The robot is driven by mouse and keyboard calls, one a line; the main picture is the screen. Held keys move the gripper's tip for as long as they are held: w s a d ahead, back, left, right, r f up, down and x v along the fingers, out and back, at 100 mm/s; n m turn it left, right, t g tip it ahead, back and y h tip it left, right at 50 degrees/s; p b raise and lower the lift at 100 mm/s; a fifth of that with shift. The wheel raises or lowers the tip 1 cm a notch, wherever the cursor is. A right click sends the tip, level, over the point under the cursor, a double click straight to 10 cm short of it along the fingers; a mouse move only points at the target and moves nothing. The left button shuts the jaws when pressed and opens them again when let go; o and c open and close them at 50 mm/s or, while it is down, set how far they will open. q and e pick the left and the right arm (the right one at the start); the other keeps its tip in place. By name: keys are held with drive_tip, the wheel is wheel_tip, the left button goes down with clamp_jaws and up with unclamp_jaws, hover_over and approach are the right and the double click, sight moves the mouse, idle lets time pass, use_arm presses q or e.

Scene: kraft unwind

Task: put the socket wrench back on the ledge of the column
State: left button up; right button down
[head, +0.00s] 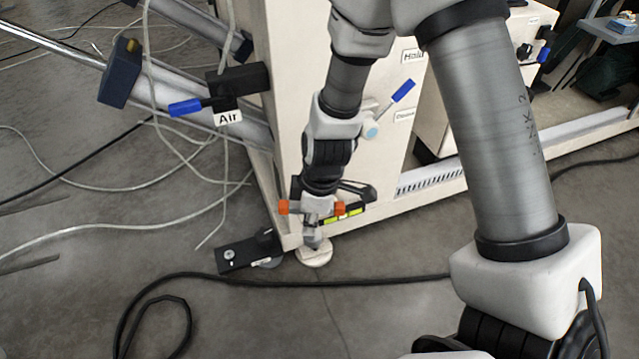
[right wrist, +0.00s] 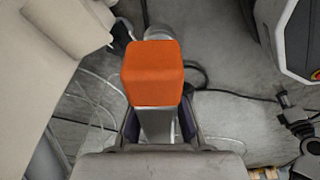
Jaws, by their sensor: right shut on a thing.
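The socket wrench (head: 318,204) has a silver crossbar with orange ends and a grey metal part pointing down. My right gripper (head: 320,193) reaches down beside the white column (head: 300,110) and is shut on the wrench near the column's foot. In the right wrist view an orange end of the wrench (right wrist: 155,75) fills the middle, with grey metal below it between the dark fingers. The fingers partly hide the wrench. I cannot make out the ledge clearly, nor whether the wrench touches the column. My left gripper is out of view.
A white levelling foot (head: 314,254) and a black bracket (head: 248,252) stand at the column's base. An "Air" valve with a blue lever (head: 190,106) juts out left. Pale hoses and a black cable (head: 200,278) lie on the floor. Open floor lies in front.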

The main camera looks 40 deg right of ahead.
drive_tip(key=shift+w+d+f+p, duration=0.4)
drive_tip(key=shift+w+d+f, duration=0.5)
drive_tip(key=shift+w+d, duration=0.8)
drive_tip(key=shift+w+d+f+p, duration=0.45)
drive_tip(key=shift+w+d+f, duration=0.6)
drive_tip(key=shift+w, duration=1.1)
drive_tip(key=shift+w+d+f+p, duration=0.4)
drive_tip(key=shift+w+d+f, duration=0.3)
drive_tip(key=shift+w+d, duration=1.05)
drive_tip(key=c, duration=1.2)
unclamp_jaws()
drive_tip(key=shift+w+a, duration=0.15)
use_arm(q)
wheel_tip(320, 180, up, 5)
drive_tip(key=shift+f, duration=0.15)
use_arm(e)
drive_tip(key=shift+r, duration=0.15)
use_arm(q)
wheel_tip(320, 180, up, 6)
drive_tip(key=p, duration=0.6)
use_arm(e)
wheel_tip(320, 180, up, 12)
drive_tip(key=s+d, duration=0.1)
drive_tip(key=shift+d, duration=0.2)
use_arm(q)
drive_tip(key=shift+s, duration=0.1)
use_arm(e)
drive_tip(key=shift+s, duration=0.15)
